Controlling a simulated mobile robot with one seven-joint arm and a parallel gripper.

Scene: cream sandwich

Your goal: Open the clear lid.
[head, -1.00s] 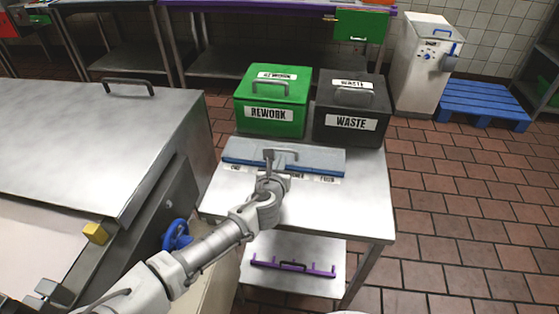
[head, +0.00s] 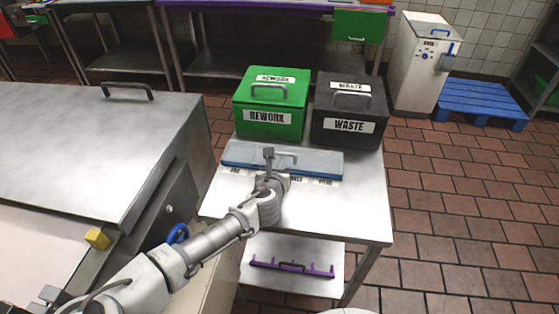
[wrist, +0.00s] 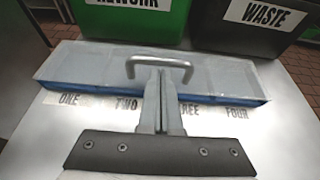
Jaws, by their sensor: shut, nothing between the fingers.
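The clear lid (head: 236,151) lies over a long, low blue tray (wrist: 218,98) on the steel table. It looks shut and greyish, with blue at its front edge. Its metal bar handle (wrist: 185,64) stands up at the middle of the lid. My gripper (wrist: 161,72) has its fingers together and empty, pointing at the handle from the front. The fingertips overlap the handle's lower middle in the wrist view; I cannot tell whether they touch it. In the head view, my gripper (head: 268,153) hides part of the lid and handle.
A green REWORK bin (head: 269,117) and a black WASTE bin (head: 325,124) stand close behind the tray. Labels ONE to FOUR lie along its front. The steel table (head: 360,205) is clear at the right. A large steel machine (head: 60,140) stands at left.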

